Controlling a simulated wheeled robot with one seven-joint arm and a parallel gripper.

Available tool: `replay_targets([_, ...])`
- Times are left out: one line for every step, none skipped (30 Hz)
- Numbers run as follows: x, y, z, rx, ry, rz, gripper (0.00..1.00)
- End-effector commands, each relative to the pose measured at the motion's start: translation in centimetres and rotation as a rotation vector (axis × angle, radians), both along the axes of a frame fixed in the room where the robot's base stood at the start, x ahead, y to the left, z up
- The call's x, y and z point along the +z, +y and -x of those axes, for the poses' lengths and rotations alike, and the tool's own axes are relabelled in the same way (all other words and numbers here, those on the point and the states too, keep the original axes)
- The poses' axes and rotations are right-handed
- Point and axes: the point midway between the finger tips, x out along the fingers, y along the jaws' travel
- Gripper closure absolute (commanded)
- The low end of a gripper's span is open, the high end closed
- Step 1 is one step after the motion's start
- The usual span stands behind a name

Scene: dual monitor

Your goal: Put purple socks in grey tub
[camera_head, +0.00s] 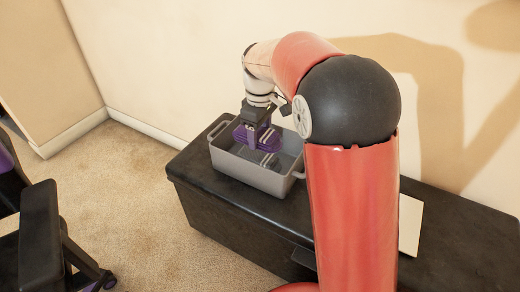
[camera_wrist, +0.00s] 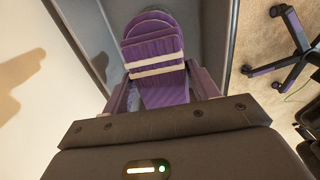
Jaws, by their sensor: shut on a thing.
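The purple socks (camera_head: 267,139) are folded into a bundle with pale bands and also show in the wrist view (camera_wrist: 153,47). My gripper (camera_head: 258,130) points down and is shut on the socks, with a finger on each side of them in the wrist view (camera_wrist: 163,95). The grey tub (camera_head: 250,174) stands on the black chest, with handles at its ends. The socks are within the tub's opening in the head view. I cannot tell whether they touch the tub's floor.
The black chest (camera_head: 225,212) stands along the wall, its top clear in front of the tub. A pale flat panel (camera_head: 410,225) is at the right beside my arm. A black and purple chair (camera_head: 45,235) stands on the carpet at the left.

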Motion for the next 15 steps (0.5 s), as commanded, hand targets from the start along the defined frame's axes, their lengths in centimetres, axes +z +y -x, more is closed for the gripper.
replay_targets([-0.7,0.0,0.0,0.000,0.001,0.000,0.63])
replay_targets([-0.9,0.0,0.0,0.000,0.001,0.001,0.63])
replay_targets([-1.1,0.0,0.0,0.000,0.001,0.001,0.63])
replay_targets([-1.3,0.0,0.0,0.000,0.001,0.001,0.63])
replay_targets([-1.4,0.0,0.0,0.000,0.001,0.001,0.63])
replay_targets([-1.7,0.0,0.0,0.000,0.001,0.001,0.63])
replay_targets([-2.0,0.0,0.0,0.000,0.000,0.000,0.63])
replay_targets([-2.4,0.0,0.0,0.000,0.001,0.001,0.63])
replay_targets([-2.9,0.0,0.0,0.000,0.003,0.001,0.63])
replay_targets([-3.4,0.0,0.1,0.001,0.003,0.001,0.63])
replay_targets([-3.9,0.0,0.0,0.001,0.002,0.000,0.63])
replay_targets([-4.6,0.0,0.0,0.001,0.002,0.000,0.63])
replay_targets([-5.0,0.0,0.0,0.001,0.002,0.000,0.63])
replay_targets([-5.3,0.0,0.0,0.001,0.002,0.000,0.63])
replay_targets([-5.5,0.0,0.0,0.001,0.002,-0.001,0.63])
